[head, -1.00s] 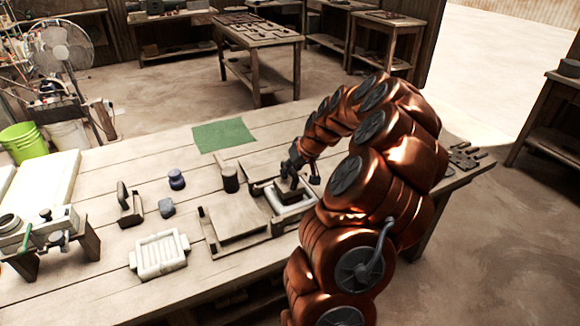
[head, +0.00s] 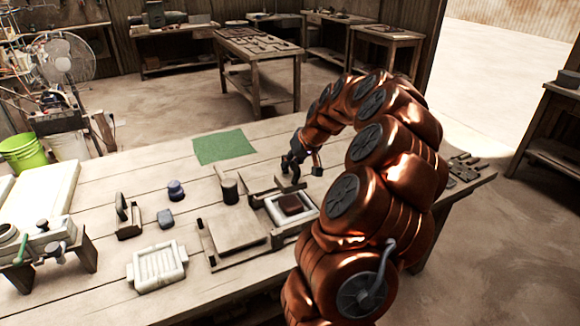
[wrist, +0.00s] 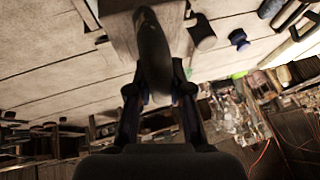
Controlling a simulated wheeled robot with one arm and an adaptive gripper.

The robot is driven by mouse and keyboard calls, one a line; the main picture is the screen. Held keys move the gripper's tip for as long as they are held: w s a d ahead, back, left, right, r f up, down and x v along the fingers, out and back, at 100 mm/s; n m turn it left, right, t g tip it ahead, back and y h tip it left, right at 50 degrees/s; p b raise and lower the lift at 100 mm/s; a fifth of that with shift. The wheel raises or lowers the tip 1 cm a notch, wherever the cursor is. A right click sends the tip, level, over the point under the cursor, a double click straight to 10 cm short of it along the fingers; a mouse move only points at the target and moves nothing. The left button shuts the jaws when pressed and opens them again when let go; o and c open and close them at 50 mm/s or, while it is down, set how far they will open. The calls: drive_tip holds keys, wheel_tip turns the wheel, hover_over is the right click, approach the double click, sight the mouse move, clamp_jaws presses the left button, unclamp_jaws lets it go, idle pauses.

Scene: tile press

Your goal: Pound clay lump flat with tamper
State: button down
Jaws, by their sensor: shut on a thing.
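My gripper (head: 294,160) is shut on the tamper (head: 289,184), which hangs above the work board and a little behind the clay. In the wrist view the tamper's dark handle (wrist: 153,55) stands between my two fingers (wrist: 158,100).
A wooden press board (head: 228,232) lies left of the frame, with a dark cylinder (head: 229,190) behind it. A green cloth (head: 224,147) lies at the back.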

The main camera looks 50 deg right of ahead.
sight(291, 181)
idle(0.4)
wheel_tip(291, 181, down, 7)
drive_tip(key=b, duration=0.4)
drive_tip(key=shift+r, duration=0.15)
wheel_tip(291, 181, up, 6)
drive_tip(key=shift+r, duration=0.2)
drive_tip(key=shift+f, duration=0.1)
drive_tip(key=shift+s+a+f+b, duration=0.3)
drive_tip(key=shift+s+b, duration=0.1)
drive_tip(key=shift+b, duration=0.1)
drive_tip(key=shift+s+a, duration=0.15)
drive_tip(key=shift+s, duration=0.1)
